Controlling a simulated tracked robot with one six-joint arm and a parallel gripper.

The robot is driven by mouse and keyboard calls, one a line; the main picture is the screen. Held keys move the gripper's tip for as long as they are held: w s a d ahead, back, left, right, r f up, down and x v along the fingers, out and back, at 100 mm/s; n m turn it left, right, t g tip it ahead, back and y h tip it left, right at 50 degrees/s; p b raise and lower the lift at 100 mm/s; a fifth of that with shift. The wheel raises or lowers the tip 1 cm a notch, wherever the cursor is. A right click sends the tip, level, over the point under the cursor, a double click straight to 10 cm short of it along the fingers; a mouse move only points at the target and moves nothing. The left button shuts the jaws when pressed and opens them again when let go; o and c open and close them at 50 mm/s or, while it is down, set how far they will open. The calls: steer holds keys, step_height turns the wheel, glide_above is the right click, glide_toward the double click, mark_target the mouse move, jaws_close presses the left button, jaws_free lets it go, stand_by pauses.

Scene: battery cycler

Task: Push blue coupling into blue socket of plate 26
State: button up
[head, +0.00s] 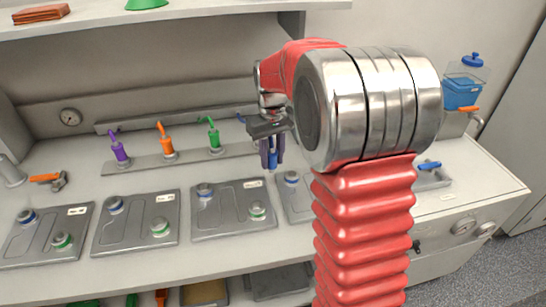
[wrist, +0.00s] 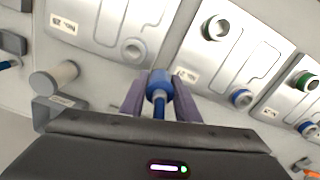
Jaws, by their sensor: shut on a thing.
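The blue coupling (wrist: 159,88) is between the two purple fingers of my gripper (wrist: 160,97) in the wrist view, its round end facing away from the wrist. In the head view my gripper (head: 271,152) holds the coupling (head: 272,160) above the rear edge of the plates. Below and to its right is a partly hidden plate (head: 297,209) with a socket (head: 291,177). The plate to its left (head: 228,217) has a blue socket (head: 205,190) and a green socket (head: 257,210). The coupling is apart from the sockets.
Purple (head: 119,149), orange (head: 166,141) and green (head: 213,134) couplings stand on the rear rail. Two more plates (head: 45,235) (head: 135,222) lie at left. A blue container (head: 462,92) stands at right. My red arm hides the bench's middle right.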

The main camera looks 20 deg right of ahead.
mark_target(272, 148)
jaws_close()
steer(key=shift+r, duration=0.1)
steer(key=shift+r, duration=2.4)
